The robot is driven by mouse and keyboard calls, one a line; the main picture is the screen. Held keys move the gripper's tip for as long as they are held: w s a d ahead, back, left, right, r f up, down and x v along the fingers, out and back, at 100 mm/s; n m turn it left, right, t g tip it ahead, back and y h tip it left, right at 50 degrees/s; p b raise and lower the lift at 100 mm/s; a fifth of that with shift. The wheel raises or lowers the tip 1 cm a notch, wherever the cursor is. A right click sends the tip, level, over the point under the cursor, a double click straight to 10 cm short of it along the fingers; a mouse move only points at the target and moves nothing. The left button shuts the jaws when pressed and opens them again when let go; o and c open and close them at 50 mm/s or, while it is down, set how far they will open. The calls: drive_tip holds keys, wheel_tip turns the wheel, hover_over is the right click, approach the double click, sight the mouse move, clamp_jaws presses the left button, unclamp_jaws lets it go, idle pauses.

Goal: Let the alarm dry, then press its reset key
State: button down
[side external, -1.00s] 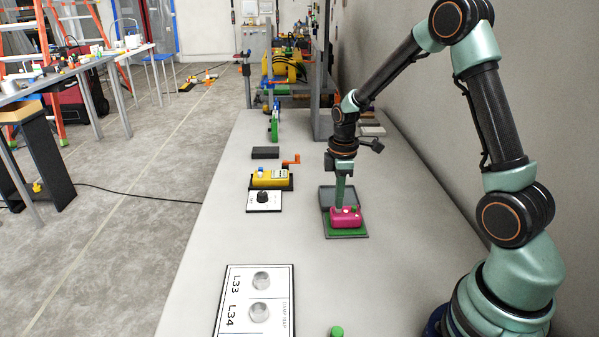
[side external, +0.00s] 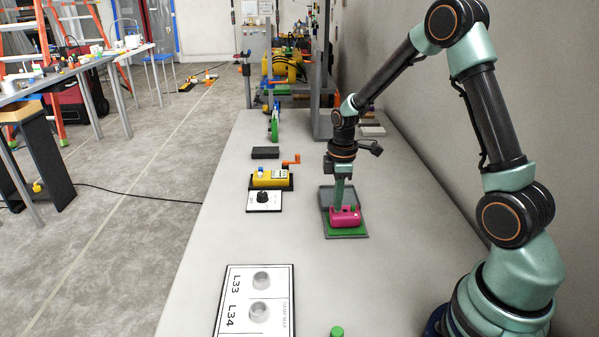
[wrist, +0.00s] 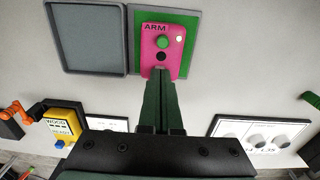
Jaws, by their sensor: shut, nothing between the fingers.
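The alarm is a magenta box (side external: 345,219) lying on a green pad (side external: 347,232) on the bench. In the wrist view the box (wrist: 147,63) carries the letters "ARM", a large green round part (wrist: 162,42) and a small black round part (wrist: 161,57) just below it. I cannot tell for certain which is the reset key. My gripper (side external: 339,207) points down at the box with its fingers closed and empty. In the wrist view the fingertips (wrist: 160,74) overlap the box's near edge, just short of the black part. I cannot tell whether they touch it.
A grey shallow tray (wrist: 92,68) adjoins the green pad. A yellow box with an orange crank (side external: 271,178) and a white plate with a black knob (side external: 263,198) stand to the left. A white L33/L34 panel (side external: 232,321) lies nearer. Bare bench separates them.

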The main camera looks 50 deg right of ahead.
wheel_tip(320, 180, up, 14)
drive_tip(key=shift+f, duration=0.25)
drive_tip(key=shift+w, duration=0.1)
idle(0.5)
drive_tip(key=s+a+r+m+t, duration=0.5)
drive_tip(key=s+a+m, duration=0.4)
drive_tip(key=s+a, duration=0.2)
drive_tip(key=shift+a+r, duration=0.45)
drive_tip(key=shift+a, duration=0.2)
drive_tip(key=shift+s, duration=0.1)
idle(1.4)
